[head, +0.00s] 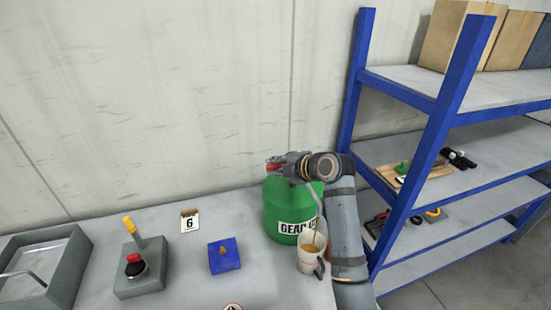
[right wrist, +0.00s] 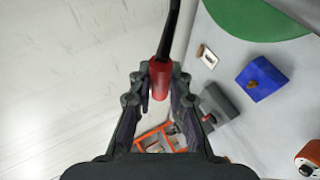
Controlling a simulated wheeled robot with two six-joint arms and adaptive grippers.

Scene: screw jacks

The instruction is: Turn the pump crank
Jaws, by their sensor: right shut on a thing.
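A green drum (head: 275,215) labelled "GEAR" with the rest of the word hidden stands at the table's right end. Its top and the pump are mostly hidden behind my right arm. The crank has a red grip (right wrist: 159,82) on a dark rod (right wrist: 169,35); the red grip also shows in the head view (head: 273,167). My right gripper (head: 281,166) is shut on the red grip above the drum, and its fingers stand on either side of it. A thin spout (head: 319,208) leads down to a white mug (head: 308,265) with amber liquid in it. My left gripper is out of view.
A blue block (head: 224,262) and a small card marked 6 (head: 190,221) are left of the drum. A grey box (head: 140,281) with a red knob and a yellow-topped lever, and a grey tray (head: 70,262), stand further left. A blue-framed shelf (head: 455,90) rises close on the right.

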